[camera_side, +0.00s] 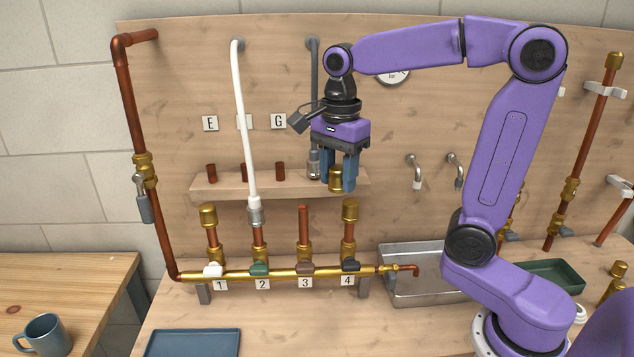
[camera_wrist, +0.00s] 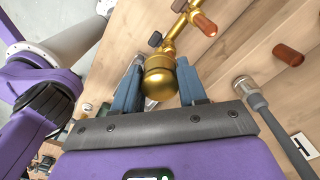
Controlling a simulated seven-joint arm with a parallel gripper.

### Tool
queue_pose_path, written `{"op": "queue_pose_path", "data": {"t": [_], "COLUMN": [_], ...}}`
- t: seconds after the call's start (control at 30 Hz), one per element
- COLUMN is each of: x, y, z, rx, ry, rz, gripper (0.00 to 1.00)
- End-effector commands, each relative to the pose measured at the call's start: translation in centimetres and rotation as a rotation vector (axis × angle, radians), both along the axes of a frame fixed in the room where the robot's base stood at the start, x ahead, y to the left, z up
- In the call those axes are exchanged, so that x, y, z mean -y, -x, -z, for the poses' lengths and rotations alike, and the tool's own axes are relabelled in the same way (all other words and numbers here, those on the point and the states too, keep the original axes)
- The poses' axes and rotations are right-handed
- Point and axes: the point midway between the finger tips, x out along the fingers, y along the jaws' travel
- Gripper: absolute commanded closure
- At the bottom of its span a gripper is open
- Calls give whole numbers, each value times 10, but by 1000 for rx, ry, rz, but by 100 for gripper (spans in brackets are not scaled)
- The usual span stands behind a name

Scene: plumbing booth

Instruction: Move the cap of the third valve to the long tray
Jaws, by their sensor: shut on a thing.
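My gripper (camera_side: 339,182) is shut on a brass cap (camera_side: 336,174), held in the air in front of the wooden shelf, above and right of the third valve. In the wrist view the cap (camera_wrist: 160,82) sits between my blue fingers (camera_wrist: 159,98). The third valve (camera_side: 304,252), labelled 3 with a brown handle, has a bare copper stub (camera_side: 303,216) on top. A flat blue tray (camera_side: 193,343) lies at the front left, and a dark green tray (camera_side: 550,277) stands at the right, partly behind my arm. I cannot tell which is the long tray.
Valves 1 and 4 carry brass caps (camera_side: 208,212) (camera_side: 350,208). A white hose (camera_side: 243,120) runs to valve 2. The shelf (camera_side: 230,187) holds several copper stubs. A grey hose (camera_side: 313,80) hangs beside my gripper. A steel basin (camera_side: 392,290) stands right of the manifold.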

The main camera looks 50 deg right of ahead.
Motion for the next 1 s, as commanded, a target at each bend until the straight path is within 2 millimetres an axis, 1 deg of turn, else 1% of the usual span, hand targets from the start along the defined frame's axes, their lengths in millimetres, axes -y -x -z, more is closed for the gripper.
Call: {"op": "queue_pose_path", "data": {"t": [0.03, 0.2, 0.4, 0.6, 1.0], "x": [1, 3, 5, 5, 5], "y": [9, 34, 51, 56, 56], "z": [-5, -15, -23, -31, -52], "rx": [6, 4, 2, 1, 2], "ry": [-1, -1, -1, 0, -1], "rz": [0, 1, 1, 2, 1], "gripper": [90, 90, 90, 90, 90]}}
